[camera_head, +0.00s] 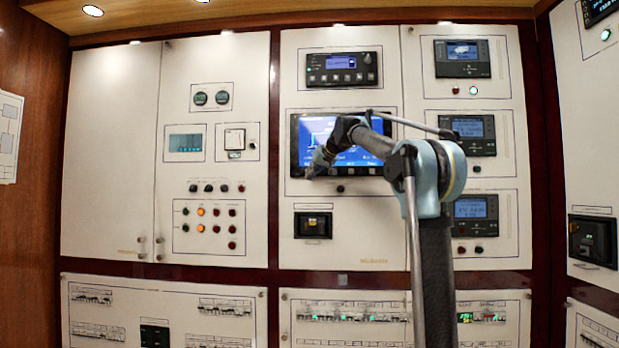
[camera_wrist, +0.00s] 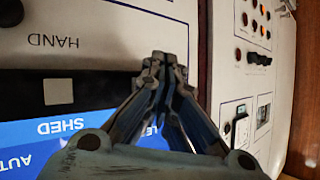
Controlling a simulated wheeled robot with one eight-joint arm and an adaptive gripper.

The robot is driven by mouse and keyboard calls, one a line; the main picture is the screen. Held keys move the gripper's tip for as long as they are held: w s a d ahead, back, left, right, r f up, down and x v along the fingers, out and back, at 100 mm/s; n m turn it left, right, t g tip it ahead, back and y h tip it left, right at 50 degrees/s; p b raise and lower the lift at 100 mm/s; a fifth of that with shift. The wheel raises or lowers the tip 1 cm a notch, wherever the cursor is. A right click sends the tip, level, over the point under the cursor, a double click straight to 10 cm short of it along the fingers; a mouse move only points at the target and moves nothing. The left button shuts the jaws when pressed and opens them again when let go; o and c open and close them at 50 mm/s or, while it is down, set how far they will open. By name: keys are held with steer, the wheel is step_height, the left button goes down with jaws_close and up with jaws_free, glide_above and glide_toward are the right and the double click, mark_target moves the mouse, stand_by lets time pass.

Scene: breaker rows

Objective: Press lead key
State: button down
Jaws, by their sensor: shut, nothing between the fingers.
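The panel display (camera_head: 360,137) is a blue screen in a black bezel, and it appears upside down in the wrist view (camera_wrist: 20,132). Its label starting "LE" (camera_wrist: 151,131) shows beside my fingers; the rest of the word is covered. A pale square key (camera_wrist: 58,92) sits on the bezel by the SHED label. The key matching the "LE" label is hidden behind my fingertips. My gripper (camera_wrist: 165,62) is shut and empty, with its tips over the bezel's edge; in the head view it is at the display's lower left corner (camera_head: 311,173). I cannot tell whether the tips touch.
The white panel marked HAND (camera_wrist: 62,42) adjoins the bezel. A breaker unit (camera_head: 313,225) is below the display and a radio-like unit (camera_head: 344,69) above it. Several lamps and knobs (camera_head: 208,213) are on the panel to the left.

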steer(key=shift+s, duration=0.1)
steer(key=s, duration=0.5)
steer(key=shift+a, duration=0.1)
stand_by(0.5)
stand_by(0.6)
steer(key=s+d+f+m+g+h, duration=0.1)
steer(key=s+d+f+g+h, duration=0.1)
steer(key=s+d+f, duration=0.7)
steer(key=s+d+f+m+g+h, duration=0.1)
steer(key=s+d+f, duration=0.7)
steer(key=s+f, duration=1.6)
steer(key=s+d+f+m+g+h, duration=0.2)
steer(key=s+d+f+g+h, duration=0.2)
steer(key=s+d+f, duration=0.5)
steer(key=s+f, duration=0.4)
steer(key=f, duration=0.4)
steer(key=s+f, duration=0.4)
steer(key=f, duration=0.5)
steer(key=shift+s+d+g, duration=0.2)
steer(key=shift+d+g, duration=0.1)
steer(key=shift+g, duration=0.1)
steer(key=shift+f, duration=0.1)
